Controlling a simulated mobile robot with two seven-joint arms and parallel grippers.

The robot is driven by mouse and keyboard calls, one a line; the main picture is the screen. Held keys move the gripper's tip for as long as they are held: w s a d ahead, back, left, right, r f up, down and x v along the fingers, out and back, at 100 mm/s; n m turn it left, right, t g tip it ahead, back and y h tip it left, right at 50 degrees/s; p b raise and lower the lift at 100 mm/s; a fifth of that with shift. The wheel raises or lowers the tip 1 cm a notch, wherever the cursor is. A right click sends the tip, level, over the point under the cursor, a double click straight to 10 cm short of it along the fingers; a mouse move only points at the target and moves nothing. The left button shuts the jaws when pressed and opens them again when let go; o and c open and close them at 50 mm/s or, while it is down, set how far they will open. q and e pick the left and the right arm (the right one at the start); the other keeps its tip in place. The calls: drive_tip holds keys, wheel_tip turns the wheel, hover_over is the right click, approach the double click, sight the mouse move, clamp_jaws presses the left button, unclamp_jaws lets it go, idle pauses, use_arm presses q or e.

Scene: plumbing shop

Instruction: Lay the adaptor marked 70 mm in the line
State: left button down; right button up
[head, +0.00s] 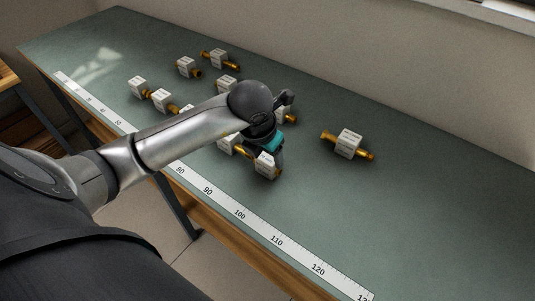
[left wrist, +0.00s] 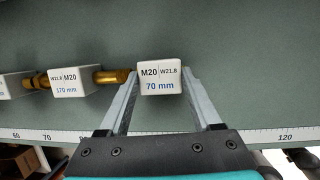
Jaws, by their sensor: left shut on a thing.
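The adaptor marked 70 mm (left wrist: 160,77) is a white block with M20 and W21.8 printed on it. It sits between the fingers of my left gripper (left wrist: 160,92), which is shut on it; it also shows in the head view (head: 265,163). It is at or just above the bench, by the ruler; I cannot tell if it touches the bench. The brass end of the adaptor marked 170 mm (left wrist: 70,83) points at its left side, close to it. That adaptor also shows in the head view (head: 226,146), partly behind my arm. My right gripper is out of view.
A ruler strip (head: 240,215) runs along the front edge of the green bench (head: 430,190). More white-and-brass adaptors stand in the row to the left (head: 161,97) and farther back (head: 187,67). One lies alone to the right (head: 348,142). The bench right of it is clear.

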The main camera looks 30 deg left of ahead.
use_arm(q)
drive_tip(key=shift+r, duration=0.1)
drive_tip(key=shift+c, duration=0.4)
unclamp_jaws()
drive_tip(key=shift+r, duration=0.1)
drive_tip(key=p+v, duration=0.2)
drive_tip(key=v, duration=0.9)
drive_tip(key=shift+r, duration=0.45)
drive_tip(key=shift+s, duration=0.1)
